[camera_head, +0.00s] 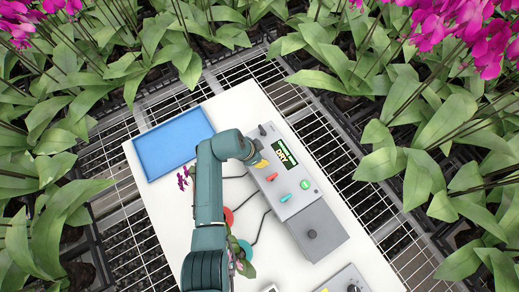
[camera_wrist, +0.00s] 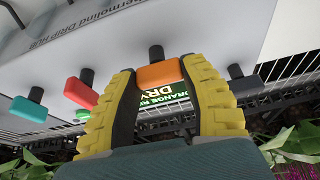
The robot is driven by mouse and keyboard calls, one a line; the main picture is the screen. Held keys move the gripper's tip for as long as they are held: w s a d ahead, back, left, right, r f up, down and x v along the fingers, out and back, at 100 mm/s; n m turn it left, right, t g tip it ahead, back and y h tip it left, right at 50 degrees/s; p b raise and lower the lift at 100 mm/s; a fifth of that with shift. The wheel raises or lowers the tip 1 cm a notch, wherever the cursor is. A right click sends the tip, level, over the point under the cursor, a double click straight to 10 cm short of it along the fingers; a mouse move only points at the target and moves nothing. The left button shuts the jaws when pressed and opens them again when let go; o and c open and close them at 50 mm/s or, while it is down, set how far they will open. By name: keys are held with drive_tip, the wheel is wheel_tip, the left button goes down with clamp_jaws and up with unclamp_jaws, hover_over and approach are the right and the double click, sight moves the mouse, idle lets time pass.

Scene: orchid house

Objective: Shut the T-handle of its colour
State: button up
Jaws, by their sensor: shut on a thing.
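A grey drip control box (camera_head: 295,200) lies on the white table with a row of T-handles. The orange T-handle (camera_wrist: 160,73) sits between the yellow-padded fingers of my gripper (camera_wrist: 157,82), which is shut on it. The red T-handle (camera_wrist: 82,92) and the teal T-handle (camera_wrist: 28,109) stand free to its left in the wrist view. A dark handle (camera_wrist: 242,83) is at the right. In the head view, my gripper (camera_head: 262,163) is at the box's left edge, above the red handle (camera_head: 272,176) and teal handle (camera_head: 286,198). My arm hides the orange handle there.
The display (camera_head: 285,153) reads "DRY"; its upper line begins "ORANGE" in the wrist view. A green button (camera_head: 305,184) is beside it. A blue tray (camera_head: 172,143) lies at the back left. Orchids surround the table.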

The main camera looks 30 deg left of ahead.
drive_tip(key=shift+s+f, duration=0.1)
drive_tip(key=shift+f, duration=0.1)
drive_tip(key=o, duration=1.2)
drive_tip(key=shift+r, duration=0.1)
drive_tip(key=shift+r, duration=0.1)
drive_tip(key=v, duration=1.2)
